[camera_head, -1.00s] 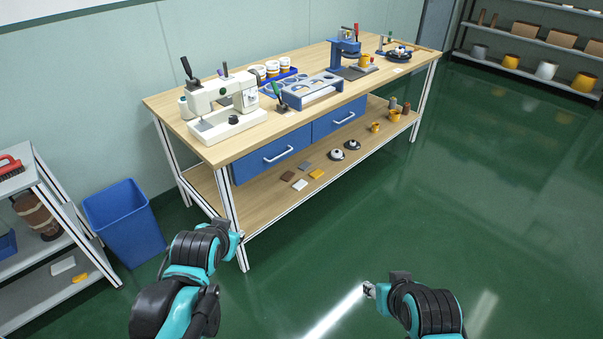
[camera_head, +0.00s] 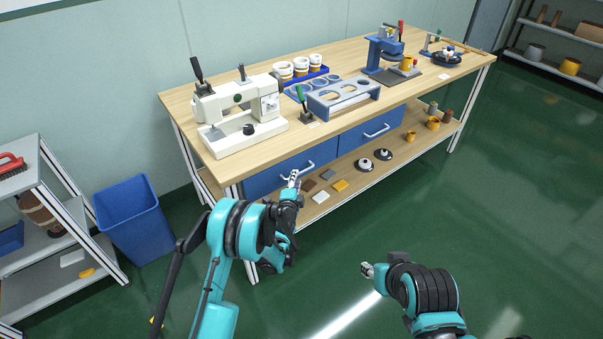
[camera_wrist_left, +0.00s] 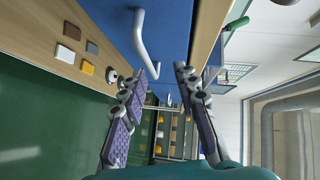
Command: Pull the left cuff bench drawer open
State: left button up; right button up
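The left blue drawer (camera_head: 262,181) is closed under the bench top. Its pale bar handle (camera_head: 303,169) also shows in the left wrist view (camera_wrist_left: 140,38). My left gripper (camera_head: 292,178) is at the drawer front, close to the handle. In the left wrist view its two purple-padded fingers (camera_wrist_left: 160,72) are apart with nothing between their tips. The handle's near end lies by the left fingertip; I cannot tell whether they touch. My right gripper (camera_head: 368,270) is low over the floor, away from the bench, too small to read.
The bench top (camera_head: 345,128) carries a white sewing machine (camera_head: 236,112) and a grey-blue rack (camera_head: 343,97). The second blue drawer (camera_head: 370,132) is closed. The lower shelf holds small tiles and black-and-white round parts. A blue bin (camera_head: 133,220) stands left. Floor at right is clear.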

aim_at(302, 172)
pick_arm(q)
jog(key=shift+m+h, duration=0.3)
jog(key=shift+m, duration=0.1)
jog(key=x, duration=0.2)
jog(key=f+b+x, duration=0.1)
jog(key=x, duration=0.2)
jog(key=b+x, duration=0.1)
jog(key=x, duration=0.2)
jog(key=shift+s+d+f, duration=0.15)
jog(key=shift+d+f, duration=0.25)
grip_shut()
